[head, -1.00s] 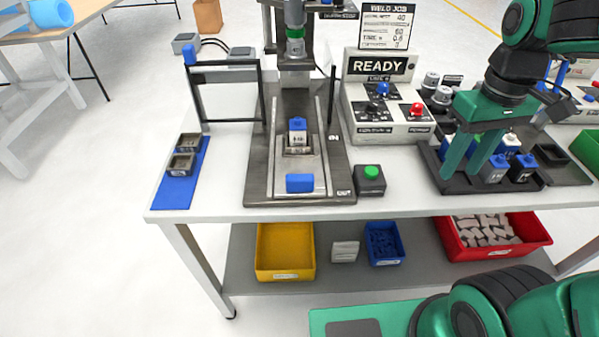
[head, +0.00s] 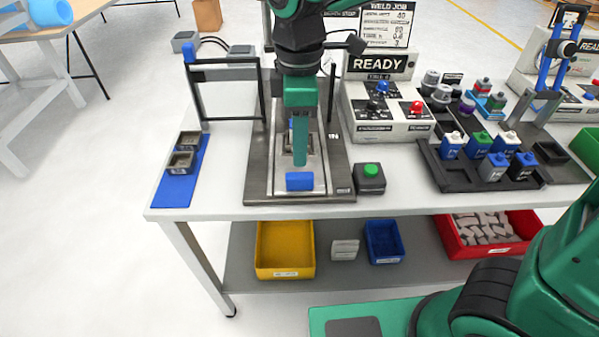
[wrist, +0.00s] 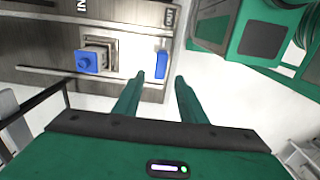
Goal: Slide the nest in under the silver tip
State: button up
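The nest (head: 312,146) is a grey carriage on the slide track, mostly hidden behind my gripper in the head view. In the wrist view the nest (wrist: 105,48) holds a blue-topped part (wrist: 88,62). The blue handle block (head: 299,181) stands at the track's front, near the OUT mark; the wrist view shows this handle (wrist: 161,64) too. My gripper (head: 300,164) points down above the handle. In the wrist view its fingers (wrist: 160,77) are apart and empty, with the handle lying beyond the gap between them. The silver tip is hidden behind my arm.
A green button box (head: 369,178) stands right of the track. A black frame (head: 228,92) stands at the left, beside a blue mat (head: 178,188) with two small holders. A control box reading READY (head: 380,66) and a parts tray (head: 445,175) stand right.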

aim_at(300, 174)
notch_tip(300, 174, down, 10)
jog(key=shift+r, duration=0.25)
jog(key=shift+c, duration=0.5)
grip_shut()
